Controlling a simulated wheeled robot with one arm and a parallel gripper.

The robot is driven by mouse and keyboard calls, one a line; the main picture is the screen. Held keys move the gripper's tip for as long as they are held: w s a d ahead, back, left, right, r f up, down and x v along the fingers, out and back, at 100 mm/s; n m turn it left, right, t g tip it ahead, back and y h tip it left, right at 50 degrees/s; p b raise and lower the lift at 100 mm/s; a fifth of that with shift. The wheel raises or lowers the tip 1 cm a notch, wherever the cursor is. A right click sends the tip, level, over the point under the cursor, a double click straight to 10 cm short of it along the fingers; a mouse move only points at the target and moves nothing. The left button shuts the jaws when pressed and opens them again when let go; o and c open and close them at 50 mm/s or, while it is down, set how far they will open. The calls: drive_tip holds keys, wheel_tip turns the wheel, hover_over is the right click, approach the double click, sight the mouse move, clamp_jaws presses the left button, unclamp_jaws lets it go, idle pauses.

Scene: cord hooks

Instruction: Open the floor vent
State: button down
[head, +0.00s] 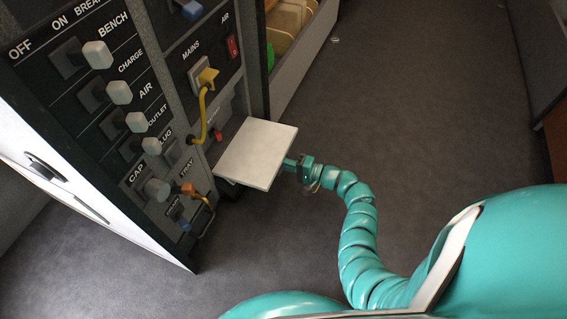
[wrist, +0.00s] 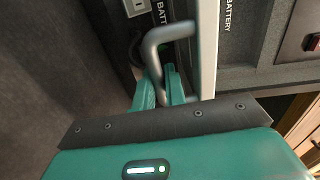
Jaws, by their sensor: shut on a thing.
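No floor vent can be made out for certain in either view. A white flat panel (head: 257,153) sticks out from the lower part of the switch cabinet in the head view. It shows nearly edge-on in the wrist view (wrist: 207,50). A grey bent handle (wrist: 155,50) stands beside that panel's edge. My gripper (wrist: 164,95) is shut on the lower part of this handle. In the head view my gripper (head: 291,164) is at the panel's right edge, and the handle is hidden there.
The switch cabinet (head: 110,125) carries several switches, a yellow plug (head: 207,76) with a cord, and an orange plug (head: 188,189). A white door (head: 60,165) stands at the left. A bin with trays (head: 290,25) is behind. The grey floor (head: 420,100) is mostly clear.

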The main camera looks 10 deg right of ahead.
drive_tip(key=c, duration=1.5)
unclamp_jaws()
drive_tip(key=shift+c, duration=0.2)
drive_tip(key=p+v, duration=0.6)
drive_tip(key=v, duration=1.1)
drive_tip(key=shift+s+p, duration=0.2)
drive_tip(key=shift+p, duration=0.1)
drive_tip(key=shift+d, duration=0.15)
